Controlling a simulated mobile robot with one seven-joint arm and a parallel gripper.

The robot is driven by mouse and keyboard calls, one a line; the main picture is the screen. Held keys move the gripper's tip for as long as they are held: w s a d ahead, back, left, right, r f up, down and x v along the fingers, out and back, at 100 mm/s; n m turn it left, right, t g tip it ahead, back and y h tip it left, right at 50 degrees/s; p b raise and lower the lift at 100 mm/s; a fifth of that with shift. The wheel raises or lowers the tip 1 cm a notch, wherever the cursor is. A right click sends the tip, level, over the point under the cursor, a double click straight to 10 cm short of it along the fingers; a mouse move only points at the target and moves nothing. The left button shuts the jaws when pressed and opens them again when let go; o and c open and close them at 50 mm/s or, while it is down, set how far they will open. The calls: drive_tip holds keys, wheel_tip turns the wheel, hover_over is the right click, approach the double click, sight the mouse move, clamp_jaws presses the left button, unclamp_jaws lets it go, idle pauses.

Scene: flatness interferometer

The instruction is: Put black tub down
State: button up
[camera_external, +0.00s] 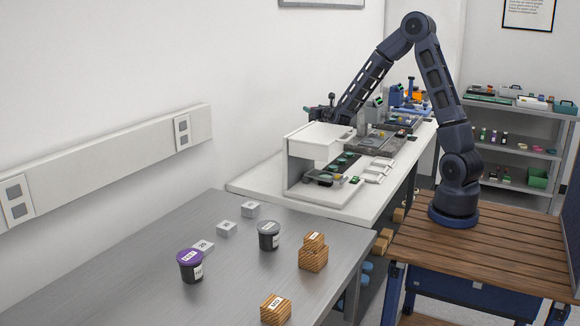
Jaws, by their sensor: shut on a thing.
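My gripper (322,113) is at the end of my outstretched arm, above and behind the white box-shaped housing on the white bench. It is small and dark in this view, and its fingers are hard to separate. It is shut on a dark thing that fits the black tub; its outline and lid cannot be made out. Two other dark tubs stand upright on the grey table: one with a purple lid (190,266) and one with a grey lid (269,236). My gripper is far from both.
The white housing (318,143) stands close to my gripper. Instruments and trays (375,141) fill much of the white bench (262,180). The grey table (130,270) also bears wooden blocks (313,255) and small pale cubes (227,229); its left part is clear. Shelves (515,150) stand at the back right.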

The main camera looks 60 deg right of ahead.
wheel_tip(320, 180, down, 18)
drive_tip(key=shift+r, duration=0.25)
idle(0.6)
drive_tip(key=shift+f, duration=0.1)
drive_tip(key=o, duration=1)
drive_tip(key=shift+f, duration=0.1)
drive_tip(key=shift+v, duration=2)
